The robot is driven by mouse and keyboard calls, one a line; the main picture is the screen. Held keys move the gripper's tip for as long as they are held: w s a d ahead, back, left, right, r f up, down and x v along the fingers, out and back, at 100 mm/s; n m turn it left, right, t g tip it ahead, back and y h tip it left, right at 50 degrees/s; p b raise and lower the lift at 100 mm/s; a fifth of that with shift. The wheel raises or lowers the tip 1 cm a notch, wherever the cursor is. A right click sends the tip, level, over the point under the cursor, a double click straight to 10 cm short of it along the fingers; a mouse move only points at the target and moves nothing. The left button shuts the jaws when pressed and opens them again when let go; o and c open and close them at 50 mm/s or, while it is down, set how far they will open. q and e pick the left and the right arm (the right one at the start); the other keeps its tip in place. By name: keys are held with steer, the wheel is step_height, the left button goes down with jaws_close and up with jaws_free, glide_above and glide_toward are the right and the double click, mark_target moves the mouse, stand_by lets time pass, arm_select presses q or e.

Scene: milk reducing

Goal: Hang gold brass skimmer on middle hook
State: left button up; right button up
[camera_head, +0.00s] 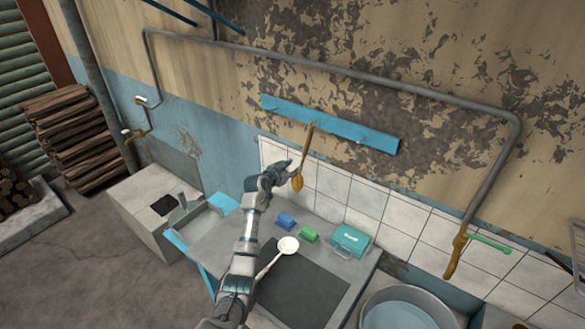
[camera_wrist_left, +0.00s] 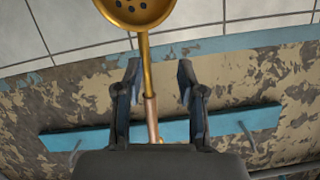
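The gold brass skimmer (camera_head: 297,182) is upright with its perforated bowl down, in front of the tiled wall. Its brown handle end overlaps the blue hook rail (camera_head: 360,134); whether it sits on the middle hook is hidden. My left gripper (camera_head: 283,172) is beside the skimmer's lower handle. In the left wrist view, which is upside down, the skimmer bowl (camera_wrist_left: 138,10) is at the top and the handle runs between the two spread fingers (camera_wrist_left: 158,78), nearer the left one, with gaps visible. Bare hooks show on the rail (camera_wrist_left: 178,131) on either side. My right gripper is out of view.
A metal basin (camera_head: 405,308) stands right. A grey pipe (camera_head: 380,79) runs above the rail.

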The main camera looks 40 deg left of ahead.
arm_select(q)
steer(key=v, duration=1.1)
steer(key=shift+s, duration=0.4)
steer(key=shift+d, duration=0.15)
